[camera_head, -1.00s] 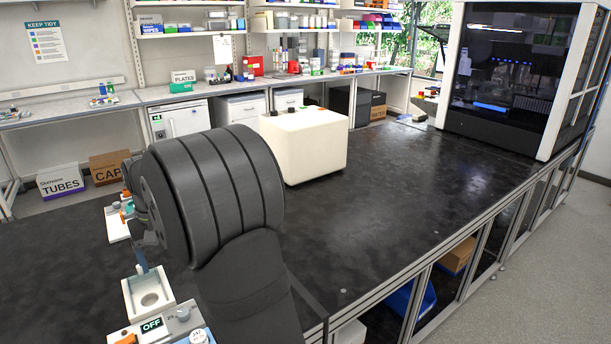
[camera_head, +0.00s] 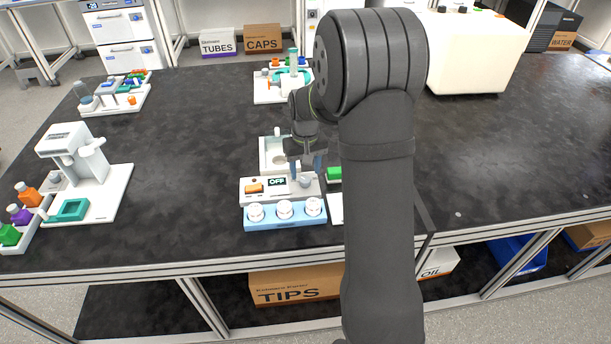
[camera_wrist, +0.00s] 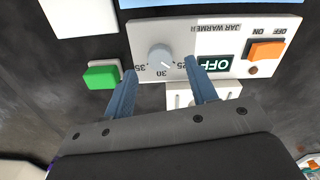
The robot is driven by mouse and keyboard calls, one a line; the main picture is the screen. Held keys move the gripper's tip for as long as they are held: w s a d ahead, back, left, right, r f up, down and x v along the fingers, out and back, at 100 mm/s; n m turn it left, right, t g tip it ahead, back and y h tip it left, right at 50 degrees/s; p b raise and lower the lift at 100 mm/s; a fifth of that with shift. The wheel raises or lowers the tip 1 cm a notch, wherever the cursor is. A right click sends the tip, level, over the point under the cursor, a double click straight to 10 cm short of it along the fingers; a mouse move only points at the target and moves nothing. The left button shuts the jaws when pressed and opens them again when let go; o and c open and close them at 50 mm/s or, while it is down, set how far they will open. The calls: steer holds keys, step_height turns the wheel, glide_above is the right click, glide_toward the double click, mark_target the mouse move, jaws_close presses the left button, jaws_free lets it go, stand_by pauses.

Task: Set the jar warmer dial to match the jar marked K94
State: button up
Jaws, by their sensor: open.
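The jar warmer (camera_head: 262,196) is a white panel on the black bench, with a dark display reading OFF and an orange switch. A blue rack (camera_head: 285,224) at its front holds three white-lidded jars (camera_head: 285,210); their markings are too small to read. In the wrist view the panel is upside down. Its grey dial (camera_wrist: 159,55) has marks 25, 30 and 35, and its white line seems to point between 30 and 25. My gripper (camera_wrist: 160,70) is open and empty, with its blue fingers either side of the dial's near side. I cannot tell whether they touch it.
A green block (camera_wrist: 102,76) lies beside the panel. A white holder (camera_head: 272,152) stands behind the warmer. A white stand (camera_head: 85,170) and coloured bottles are at the left, with a small tray (camera_head: 120,104) behind. The bench between is clear.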

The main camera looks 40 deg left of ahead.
mark_target(305, 179)
steer(key=shift+f, duration=1.7)
steer(key=c, duration=1)
